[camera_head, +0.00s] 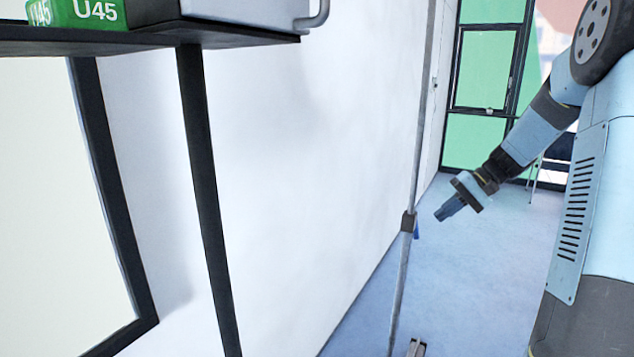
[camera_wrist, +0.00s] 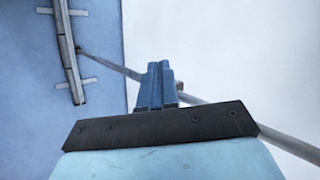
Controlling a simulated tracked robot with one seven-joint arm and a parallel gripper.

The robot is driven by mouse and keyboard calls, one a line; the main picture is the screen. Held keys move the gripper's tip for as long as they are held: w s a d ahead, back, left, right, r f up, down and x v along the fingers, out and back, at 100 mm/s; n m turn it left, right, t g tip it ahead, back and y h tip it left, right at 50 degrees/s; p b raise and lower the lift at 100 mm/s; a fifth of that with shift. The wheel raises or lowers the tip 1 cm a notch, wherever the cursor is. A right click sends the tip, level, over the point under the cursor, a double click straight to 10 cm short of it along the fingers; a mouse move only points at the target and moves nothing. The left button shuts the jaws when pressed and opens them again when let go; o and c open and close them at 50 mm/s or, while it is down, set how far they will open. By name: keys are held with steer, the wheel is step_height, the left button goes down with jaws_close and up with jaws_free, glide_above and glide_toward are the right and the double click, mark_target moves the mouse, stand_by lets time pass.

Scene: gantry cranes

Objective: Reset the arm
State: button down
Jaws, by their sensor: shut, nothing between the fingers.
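My arm (camera_head: 535,130) reaches out from my light-blue body at the right of the head view, bent and angled down to the left. My gripper (camera_head: 441,214) hangs at its end in free air, pointing down and left. In the wrist view the blue fingers of my gripper (camera_wrist: 158,68) lie side by side, shut, with nothing between them. In the head view the gripper is just right of a thin grey pole.
The grey pole (camera_head: 399,285) stands near the white wall (camera_head: 290,150); its base bar (camera_wrist: 68,50) lies on the blue floor. A dark shelf (camera_head: 150,40) with a green U45 box (camera_head: 75,13) is upper left. A green-paned door (camera_head: 487,75) stands behind.

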steer(key=s+a+r+t+h, duration=0.1)
steer(key=s+a+r+h, duration=0.2)
steer(key=s, duration=0.7)
steer(key=s+a+r+n+t+h, duration=0.1)
steer(key=s+a+r+t+h, duration=0.1)
steer(key=s, duration=0.7)
steer(key=s+a+r+n+t+h, duration=0.1)
steer(key=s+a+r+h, duration=0.2)
steer(key=s, duration=0.7)
steer(key=shift+s+a+r+t+h, duration=0.3)
steer(key=shift+s+a+r+h, duration=0.1)
steer(key=shift+a+r, duration=0.3)
steer(key=shift+w+a+f, duration=0.1)
steer(key=shift+w, duration=0.05)
